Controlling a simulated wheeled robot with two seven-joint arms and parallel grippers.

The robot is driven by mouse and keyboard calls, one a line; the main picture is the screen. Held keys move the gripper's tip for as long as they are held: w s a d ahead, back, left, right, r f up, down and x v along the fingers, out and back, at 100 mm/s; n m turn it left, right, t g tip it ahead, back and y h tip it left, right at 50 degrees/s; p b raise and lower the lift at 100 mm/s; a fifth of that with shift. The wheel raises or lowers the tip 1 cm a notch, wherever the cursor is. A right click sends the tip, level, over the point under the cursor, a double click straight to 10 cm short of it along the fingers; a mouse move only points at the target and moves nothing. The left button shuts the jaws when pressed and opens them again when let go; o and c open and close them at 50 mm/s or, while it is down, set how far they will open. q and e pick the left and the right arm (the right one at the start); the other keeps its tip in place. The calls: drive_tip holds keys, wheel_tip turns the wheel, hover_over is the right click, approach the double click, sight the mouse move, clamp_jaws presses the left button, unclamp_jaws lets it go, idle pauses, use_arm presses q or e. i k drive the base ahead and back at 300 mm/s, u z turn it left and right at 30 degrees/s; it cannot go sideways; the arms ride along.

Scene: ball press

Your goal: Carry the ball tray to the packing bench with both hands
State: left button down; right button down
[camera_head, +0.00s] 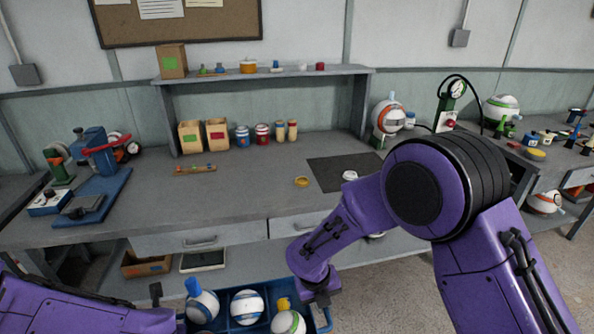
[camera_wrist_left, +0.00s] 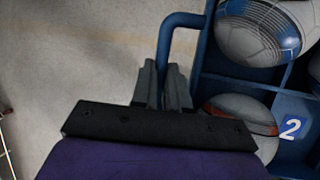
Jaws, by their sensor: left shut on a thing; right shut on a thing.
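The blue ball tray (camera_head: 268,294) is at the bottom edge of the head view, in front of the grey bench (camera_head: 240,200). It holds white balls with blue or green parts, among them a blue-striped ball (camera_head: 246,307). My right gripper (camera_head: 322,300) is shut at the tray's right end; its fingertips are mostly hidden. In the left wrist view my left gripper (camera_wrist_left: 164,88) is shut on the tray's blue handle (camera_wrist_left: 180,22). That view also shows a divider and a label "2" (camera_wrist_left: 291,127). The tray's near side is cut off in the head view.
The bench's front middle is clear. Another bench with tools (camera_head: 545,150) stands right.

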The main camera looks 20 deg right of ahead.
sight(365, 162)
drive_tip(key=z, duration=1.9)
drive_tip(key=i, duration=1.5)
drive_tip(key=u, duration=1.3)
drive_tip(key=i, duration=1.5)
